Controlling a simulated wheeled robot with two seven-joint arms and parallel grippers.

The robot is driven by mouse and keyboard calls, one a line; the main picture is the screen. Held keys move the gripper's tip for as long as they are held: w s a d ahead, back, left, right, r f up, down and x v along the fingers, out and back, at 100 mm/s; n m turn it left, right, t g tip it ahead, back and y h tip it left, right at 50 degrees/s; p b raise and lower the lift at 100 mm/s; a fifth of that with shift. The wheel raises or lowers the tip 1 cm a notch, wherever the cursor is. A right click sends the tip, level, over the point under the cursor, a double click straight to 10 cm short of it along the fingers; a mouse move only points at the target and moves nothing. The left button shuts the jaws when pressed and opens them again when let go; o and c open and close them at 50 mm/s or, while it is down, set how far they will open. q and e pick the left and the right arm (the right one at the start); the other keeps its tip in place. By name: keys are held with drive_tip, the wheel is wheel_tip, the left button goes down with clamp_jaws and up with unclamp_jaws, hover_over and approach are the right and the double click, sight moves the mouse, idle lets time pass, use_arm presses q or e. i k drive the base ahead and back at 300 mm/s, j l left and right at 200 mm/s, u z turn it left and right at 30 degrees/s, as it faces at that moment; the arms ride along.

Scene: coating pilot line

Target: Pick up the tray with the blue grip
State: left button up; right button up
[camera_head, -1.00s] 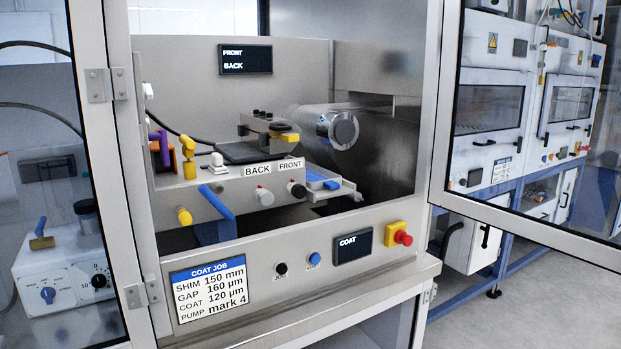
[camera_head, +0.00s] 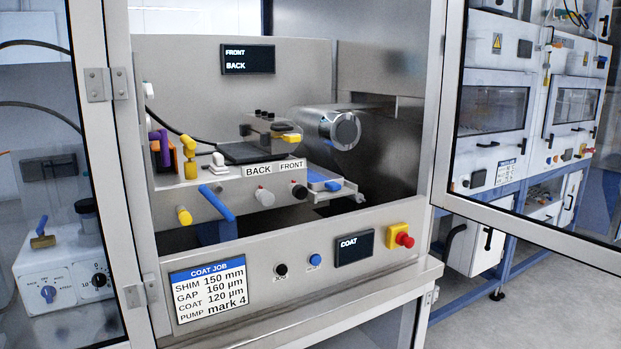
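A small pale tray (camera_head: 348,190) with a blue part (camera_head: 324,181) on it sits at the right end of the coating machine, below the metal roller. The blue part looks like the blue grip, but it is too small to tell its shape. A separate blue bar handle (camera_head: 216,203) slants down from the front of the machine. Neither of my grippers is in view.
The machine stands inside an enclosure whose glass doors (camera_head: 540,130) stand at both sides of the opening. A front panel (camera_head: 205,290) with buttons, a COAT display (camera_head: 354,247) and a red stop button (camera_head: 404,240) runs below. The large roller (camera_head: 325,125) is above the tray.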

sight(320, 179)
drive_tip(key=i+l, duration=0.15)
drive_tip(key=l, duration=0.2)
drive_tip(key=i+l, duration=0.15)
drive_tip(key=l, duration=0.2)
drive_tip(key=i+l, duration=0.15)
drive_tip(key=l, duration=0.2)
drive_tip(key=i+l, duration=0.15)
drive_tip(key=l, duration=0.25)
drive_tip(key=i+l, duration=0.15)
drive_tip(key=l, duration=0.2)
drive_tip(key=u, duration=1.65)
